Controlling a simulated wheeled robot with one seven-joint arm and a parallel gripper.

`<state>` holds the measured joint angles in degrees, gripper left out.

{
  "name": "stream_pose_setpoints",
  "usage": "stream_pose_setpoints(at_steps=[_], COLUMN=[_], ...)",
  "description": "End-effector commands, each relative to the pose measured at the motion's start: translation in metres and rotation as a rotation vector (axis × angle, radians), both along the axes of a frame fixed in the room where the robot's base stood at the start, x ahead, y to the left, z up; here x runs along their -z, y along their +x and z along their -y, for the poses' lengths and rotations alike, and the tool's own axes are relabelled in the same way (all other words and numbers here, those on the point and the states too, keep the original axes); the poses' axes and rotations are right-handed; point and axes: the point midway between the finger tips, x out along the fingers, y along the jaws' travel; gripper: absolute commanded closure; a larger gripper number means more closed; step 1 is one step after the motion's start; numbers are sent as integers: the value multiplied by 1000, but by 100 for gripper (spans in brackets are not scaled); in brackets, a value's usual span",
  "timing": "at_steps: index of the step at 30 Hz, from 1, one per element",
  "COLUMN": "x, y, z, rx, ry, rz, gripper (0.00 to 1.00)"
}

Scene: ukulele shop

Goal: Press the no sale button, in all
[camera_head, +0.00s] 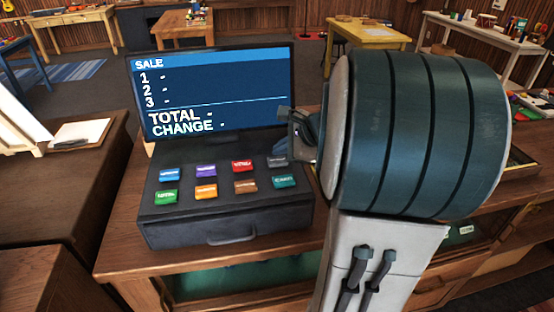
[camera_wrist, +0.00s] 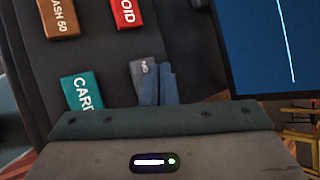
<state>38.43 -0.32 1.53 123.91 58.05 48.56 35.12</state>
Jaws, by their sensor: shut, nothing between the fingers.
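The cash register (camera_head: 225,219) is a dark box with two rows of coloured buttons on its sloped top. The grey no sale button (camera_head: 277,162) is at the right end of the back row. In the wrist view the grey button (camera_wrist: 137,72) is partly hidden by my fingers, with only the start of its label showing. My gripper (camera_wrist: 163,70) is shut and empty, its fingertips right beside or over the grey button. In the head view my gripper (camera_head: 281,150) is just above that button, partly hidden by my arm. I cannot tell whether the fingertips touch it.
A teal card button (camera_wrist: 82,92) and a red void button (camera_wrist: 127,13) neighbour the grey one. The screen (camera_head: 215,95) stands behind the buttons, showing SALE, TOTAL and CHANGE with dashes. The register sits on a wooden counter (camera_head: 125,255). My arm covers the right side.

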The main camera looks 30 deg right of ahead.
Motion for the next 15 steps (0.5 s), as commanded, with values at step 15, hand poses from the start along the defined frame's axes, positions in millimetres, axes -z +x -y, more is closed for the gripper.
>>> stream_pose_setpoints(at_steps=[15], x=[8], y=[0], z=[0], rx=[0], ry=[0], rz=[0], gripper=[100])
